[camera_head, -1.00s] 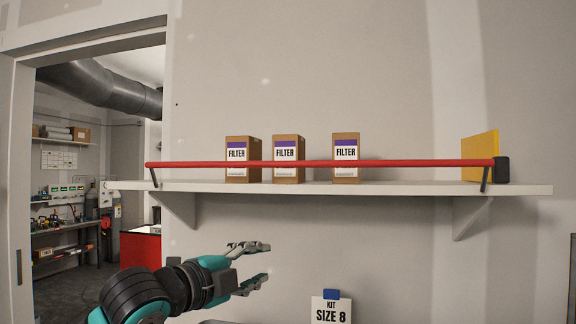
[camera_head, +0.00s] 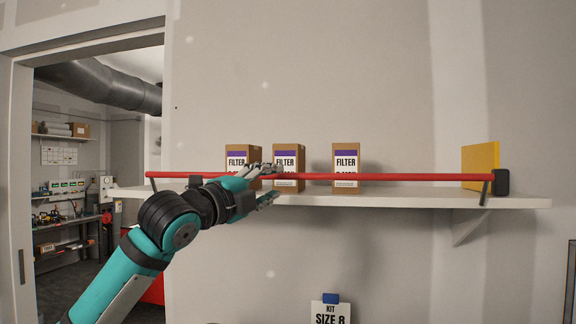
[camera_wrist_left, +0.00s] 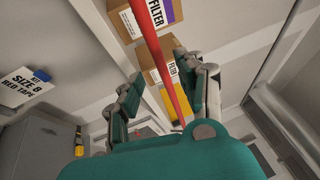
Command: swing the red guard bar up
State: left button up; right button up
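The red guard bar (camera_head: 400,177) runs level across the front of the shelf (camera_head: 400,199), in front of the filter boxes. Its right end meets a black pivot block (camera_head: 502,182). My left gripper (camera_head: 272,184) is open at the bar, left of its middle, with one finger above the bar's line and one below. In the left wrist view, the bar (camera_wrist_left: 168,62) passes between the spread fingers of the gripper (camera_wrist_left: 158,78); I cannot tell whether either finger touches it. My right gripper is not in view.
Several filter boxes stand on the shelf, one of them at the middle right (camera_head: 346,160). A yellow panel (camera_head: 480,158) stands near the right end. A kit sign (camera_head: 330,312) is below. A doorway opens at left. Space above the bar looks clear.

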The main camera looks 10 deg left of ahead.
aim_at(285, 177)
pick_arm(q)
jog(key=p+x, duration=0.2)
jog(key=x, duration=0.4)
jog(key=shift+w+d, duration=0.15)
jog(key=shift+w, duration=0.25)
grip_shut()
jog(key=shift+p, duration=0.3)
